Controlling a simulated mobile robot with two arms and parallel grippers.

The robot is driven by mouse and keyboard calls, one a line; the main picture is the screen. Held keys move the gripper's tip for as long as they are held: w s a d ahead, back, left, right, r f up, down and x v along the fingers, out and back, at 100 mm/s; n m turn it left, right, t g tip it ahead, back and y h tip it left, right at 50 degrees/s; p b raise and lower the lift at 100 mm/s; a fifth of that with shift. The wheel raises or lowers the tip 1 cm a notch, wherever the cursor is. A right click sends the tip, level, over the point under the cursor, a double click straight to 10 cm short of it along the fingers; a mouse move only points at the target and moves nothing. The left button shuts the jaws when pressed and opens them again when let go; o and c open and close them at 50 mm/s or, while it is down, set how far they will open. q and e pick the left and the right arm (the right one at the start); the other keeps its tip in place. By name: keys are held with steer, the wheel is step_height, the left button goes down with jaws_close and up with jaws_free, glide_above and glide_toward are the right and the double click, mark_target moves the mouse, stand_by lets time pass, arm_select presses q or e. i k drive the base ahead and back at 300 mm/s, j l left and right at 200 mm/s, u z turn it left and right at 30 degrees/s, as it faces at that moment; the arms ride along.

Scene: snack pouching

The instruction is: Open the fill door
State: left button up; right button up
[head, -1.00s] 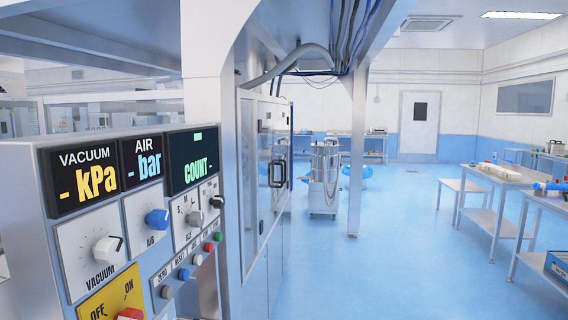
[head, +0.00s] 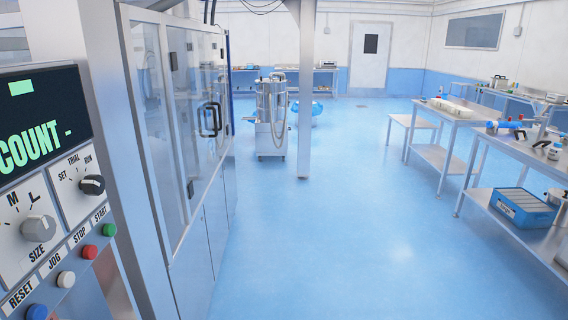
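A tall machine with glazed doors stands at the left in the head view. A clear door panel (head: 203,85) on its side carries a dark handle (head: 210,120) and appears closed. A second glazed panel (head: 150,110) sits nearer to me, with dark fittings at its edge. I cannot tell from a label which panel is the fill door. Neither of my grippers shows in the view.
A control panel (head: 45,190) with knobs and buttons is close at the left. A metal post (head: 306,100) and a wheeled steel canister unit (head: 271,115) stand ahead. Steel tables (head: 445,160) line the right. The blue floor (head: 340,230) between is clear.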

mark_target(214, 51)
steer(key=i+u, duration=0.1)
steer(key=i, duration=0.6)
steer(key=i+l, duration=0.15)
steer(key=i, duration=0.55)
steer(key=i+l+u, duration=0.15)
steer(key=i, duration=0.5)
